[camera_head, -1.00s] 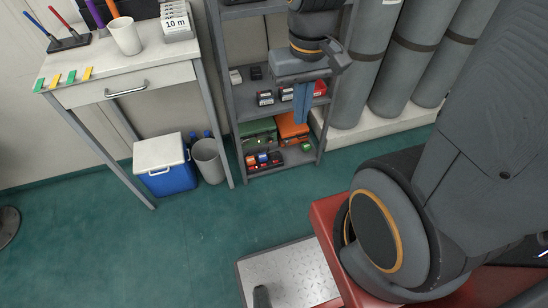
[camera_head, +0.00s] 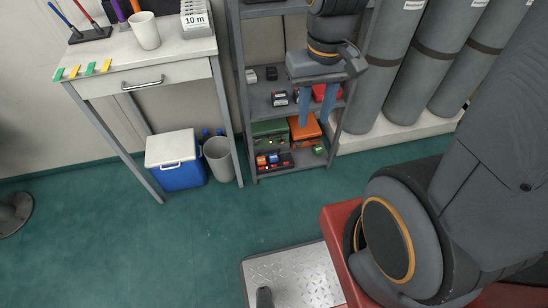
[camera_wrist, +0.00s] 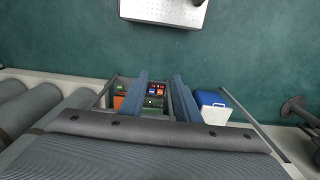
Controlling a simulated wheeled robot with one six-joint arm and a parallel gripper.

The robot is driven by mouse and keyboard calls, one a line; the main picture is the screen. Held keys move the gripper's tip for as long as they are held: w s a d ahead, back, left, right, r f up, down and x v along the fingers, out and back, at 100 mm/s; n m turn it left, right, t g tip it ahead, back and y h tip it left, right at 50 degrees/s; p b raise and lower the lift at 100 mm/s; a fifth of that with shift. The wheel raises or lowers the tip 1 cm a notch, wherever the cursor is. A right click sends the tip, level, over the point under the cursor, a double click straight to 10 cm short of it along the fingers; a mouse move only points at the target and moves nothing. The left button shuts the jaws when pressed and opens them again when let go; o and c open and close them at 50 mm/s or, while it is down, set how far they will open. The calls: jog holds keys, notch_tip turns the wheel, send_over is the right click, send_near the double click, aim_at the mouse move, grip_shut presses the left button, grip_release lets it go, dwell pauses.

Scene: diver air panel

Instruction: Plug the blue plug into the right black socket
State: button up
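My gripper (camera_head: 317,122) is open and empty, its two blue fingers pointing down in front of the grey shelf unit. In the wrist view my gripper (camera_wrist: 158,78) shows a clear gap between its fingers. Small coloured pieces in red, orange and blue (camera_head: 268,160) sit on a dark holder on the bottom shelf. They also show between the fingers in the wrist view (camera_wrist: 157,89), well beyond the fingertips. I cannot tell whether the blue piece is the blue plug. No black socket can be made out in either view.
The grey shelf unit (camera_head: 248,130) carries a green box (camera_head: 270,132) and an orange box (camera_head: 305,128). A blue cooler (camera_head: 178,174), a bin (camera_head: 221,160) and a table (camera_head: 150,75) stand left. Grey cylinders (camera_head: 440,62) stand right. Green floor (camera_head: 120,255) is open in front.

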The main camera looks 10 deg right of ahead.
jog(key=o, duration=0.3)
jog(key=w+f+b, duration=0.6)
jog(key=w+f, duration=0.1)
jog(key=f, duration=0.3)
jog(key=w+f+t+b, duration=0.1)
jog(key=w+f+b, duration=0.5)
jog(key=f, duration=0.5)
jog(key=w+f+t+b, duration=0.1)
jog(key=w+f+b, duration=0.6)
jog(key=w+f, duration=0.2)
jog(key=shift+w+f, duration=0.3)
jog(key=shift+f, duration=0.55)
jog(key=t+b, duration=0.2)
jog(key=b, duration=1.5)
send_near(274, 157)
jog(key=f, duration=0.1)
jog(key=shift+b+x, duration=1.85)
jog(key=shift+x, duration=2.25)
jog(key=shift+w+a, duration=0.1)
jog(key=c, duration=0.9)
jog(key=shift+r, duration=0.1)
jog(key=shift+r, duration=0.1)
jog(key=shift+r+p, duration=0.5)
